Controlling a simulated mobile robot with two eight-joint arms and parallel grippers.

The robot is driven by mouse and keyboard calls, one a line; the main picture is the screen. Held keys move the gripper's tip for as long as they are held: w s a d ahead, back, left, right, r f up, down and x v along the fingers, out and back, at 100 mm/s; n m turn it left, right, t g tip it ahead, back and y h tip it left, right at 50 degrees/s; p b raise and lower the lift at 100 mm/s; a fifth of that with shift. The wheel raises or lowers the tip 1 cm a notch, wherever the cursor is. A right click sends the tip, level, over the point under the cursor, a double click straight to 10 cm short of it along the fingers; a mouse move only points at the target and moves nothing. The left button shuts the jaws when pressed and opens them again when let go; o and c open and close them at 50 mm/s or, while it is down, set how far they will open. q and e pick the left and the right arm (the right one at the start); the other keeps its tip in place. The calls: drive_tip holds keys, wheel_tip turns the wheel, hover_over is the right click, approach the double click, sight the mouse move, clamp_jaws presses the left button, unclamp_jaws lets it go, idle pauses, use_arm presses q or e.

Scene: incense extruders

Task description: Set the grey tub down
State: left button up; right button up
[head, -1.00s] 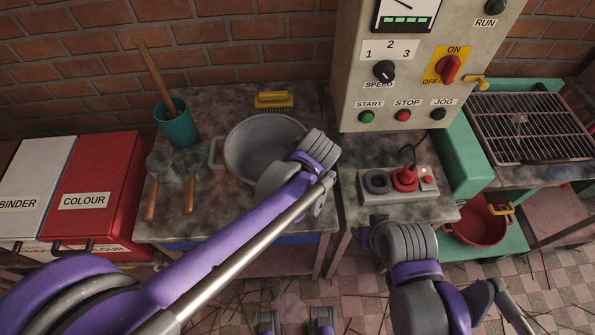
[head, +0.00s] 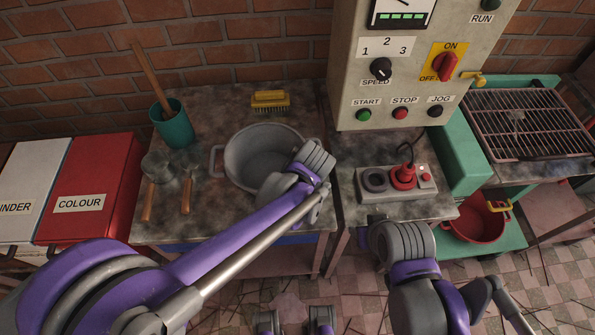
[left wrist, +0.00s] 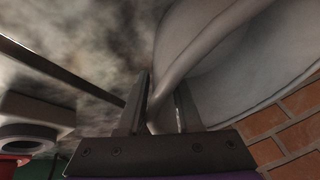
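The grey tub (head: 258,150) is upright over the left worktable, its open mouth facing up and a loop handle on its left side. My left arm reaches across its right front, and the wrist hides that part of the tub and the fingers in the head view. In the left wrist view my left gripper (left wrist: 163,84) has a finger on each side of the tub's handle, close around it, with the tub wall (left wrist: 225,75) beyond. Whether the tub's base touches the worktable is hidden. My right arm shows at the lower right, but its fingers are not visible.
A teal pot (head: 174,125) with a stick, two wooden-handled tools and a yellow brush (head: 270,101) lie around the tub on the worktable (head: 215,100). The control cabinet (head: 400,80) and a grey block with a red fitting (head: 403,176) stand to the right.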

use_arm(q)
drive_tip(key=shift+r, duration=0.1)
drive_tip(key=shift+s+r, duration=0.1)
drive_tip(key=shift+r, duration=0.2)
drive_tip(key=p+v, duration=0.1)
drive_tip(key=v, duration=1.1)
drive_tip(key=s+a+f+n, duration=0.1)
drive_tip(key=s+a+f, duration=0.1)
drive_tip(key=s+a, duration=0.2)
drive_tip(key=s+a+f+n, duration=0.1)
drive_tip(key=s+a, duration=0.3)
drive_tip(key=a, duration=0.7)
drive_tip(key=s+a+f+n+h, duration=0.1)
drive_tip(key=s+a+f+n, duration=0.1)
drive_tip(key=s+a, duration=0.3)
drive_tip(key=a+n, duration=0.1)
drive_tip(key=a, duration=0.1)
drive_tip(key=shift+a+f, duration=0.35)
